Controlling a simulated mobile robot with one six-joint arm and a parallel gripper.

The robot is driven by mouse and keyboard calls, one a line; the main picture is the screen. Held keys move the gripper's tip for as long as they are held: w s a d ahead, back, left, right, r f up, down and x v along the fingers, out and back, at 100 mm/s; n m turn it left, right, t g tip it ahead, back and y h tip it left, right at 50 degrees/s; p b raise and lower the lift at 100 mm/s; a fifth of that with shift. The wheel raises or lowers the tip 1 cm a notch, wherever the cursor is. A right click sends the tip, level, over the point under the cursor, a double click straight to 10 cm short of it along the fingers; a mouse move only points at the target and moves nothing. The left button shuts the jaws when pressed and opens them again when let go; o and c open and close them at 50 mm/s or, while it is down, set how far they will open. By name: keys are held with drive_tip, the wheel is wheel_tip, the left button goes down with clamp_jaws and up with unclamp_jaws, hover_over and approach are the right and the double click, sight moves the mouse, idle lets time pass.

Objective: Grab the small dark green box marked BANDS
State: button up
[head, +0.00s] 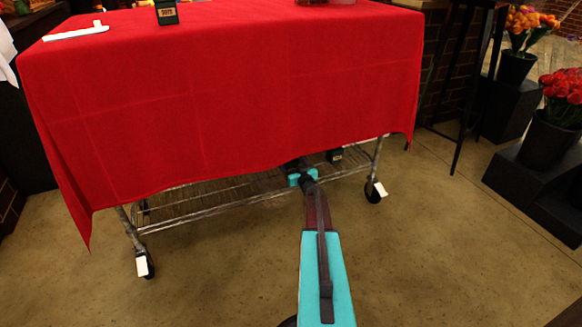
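Another small dark box (335,155) shows partly on the wire shelf below the cloth, with a small pale mark that I cannot read. I cannot tell which one is the BANDS box. My gripper (293,165) reaches in under the cloth's hem, left of the lower box. Its fingers are dark and mostly hidden, so its opening and any contact do not show.
The red cloth (230,100) hangs low over a wheeled cart with a wire shelf (215,200). A white L-shaped object (76,32) lies on top. Flower buckets (548,138) stand on dark blocks at right. The floor in front is clear.

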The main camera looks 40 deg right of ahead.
sight(290, 159)
drive_tip(key=shift+c, duration=0.4)
drive_tip(key=c, duration=1.1)
drive_tip(key=shift+r+p, duration=0.85)
drive_tip(key=shift+r, duration=0.3)
drive_tip(key=shift+s+a+r+p, duration=0.15)
drive_tip(key=shift+r+p, duration=0.4)
drive_tip(key=shift+r, duration=0.3)
drive_tip(key=s+a+r+p, duration=0.1)
drive_tip(key=s+a+p, duration=0.3)
drive_tip(key=s+a, duration=0.5)
drive_tip(key=a, duration=0.3)
drive_tip(key=shift+s+a, duration=0.15)
drive_tip(key=shift+s, duration=0.2)
